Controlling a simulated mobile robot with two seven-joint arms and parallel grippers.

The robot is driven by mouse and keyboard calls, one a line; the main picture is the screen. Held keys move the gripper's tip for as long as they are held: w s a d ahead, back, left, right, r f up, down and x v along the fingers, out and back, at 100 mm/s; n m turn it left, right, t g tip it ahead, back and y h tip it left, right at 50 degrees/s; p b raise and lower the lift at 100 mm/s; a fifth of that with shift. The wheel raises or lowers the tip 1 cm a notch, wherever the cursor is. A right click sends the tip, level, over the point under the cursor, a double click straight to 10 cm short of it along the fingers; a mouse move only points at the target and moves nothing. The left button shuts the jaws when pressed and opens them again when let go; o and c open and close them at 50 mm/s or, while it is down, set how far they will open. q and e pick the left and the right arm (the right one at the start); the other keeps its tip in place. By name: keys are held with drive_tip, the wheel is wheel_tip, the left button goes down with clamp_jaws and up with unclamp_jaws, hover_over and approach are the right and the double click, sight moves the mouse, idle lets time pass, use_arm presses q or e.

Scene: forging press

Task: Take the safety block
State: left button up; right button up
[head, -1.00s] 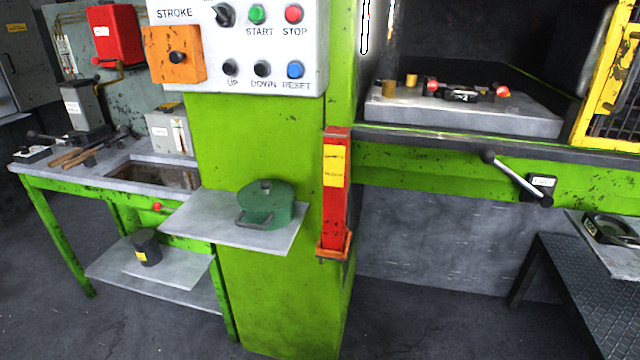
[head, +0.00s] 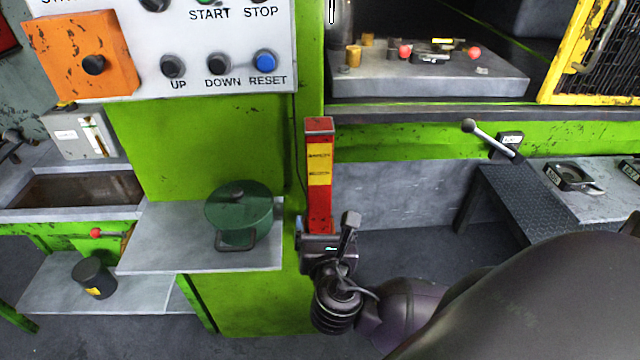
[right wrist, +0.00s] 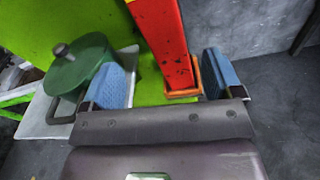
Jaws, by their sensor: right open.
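The safety block (head: 319,165) is a tall red bar with a yellow label. It stands upright against the right edge of the green press column. In the right wrist view the red block (right wrist: 165,40) rises from an orange holder (right wrist: 184,92). My right gripper (head: 325,225) is at the lower part of the block in the head view and hides the holder there. In the right wrist view its blue finger pads (right wrist: 165,82) are open, with the block's lower end between them in the picture; I cannot tell whether they touch it. My left gripper is not in view.
A grey shelf (head: 150,255) with a green lidded pot (head: 240,212) juts out left of the block. A control panel (head: 200,45) is above. A lever (head: 490,138) and a dark step (head: 530,200) are at the right.

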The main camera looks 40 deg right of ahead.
sight(320, 187)
drive_tip(key=shift+n+t+h, duration=0.3)
drive_tip(key=shift+n+h, duration=0.4)
drive_tip(key=w+d+r, duration=0.1)
drive_tip(key=w+d, duration=0.1)
drive_tip(key=w, duration=0.1)
drive_tip(key=w+d+r, duration=0.1)
drive_tip(key=shift+w+r, duration=0.2)
drive_tip(key=shift+r, duration=0.15)
drive_tip(key=shift+r+x, duration=0.2)
drive_tip(key=shift+x, duration=2.5)
drive_tip(key=shift+w+a, duration=0.1)
drive_tip(key=shift+a, duration=0.1)
clamp_jaws()
drive_tip(key=shift+r, duration=0.1)
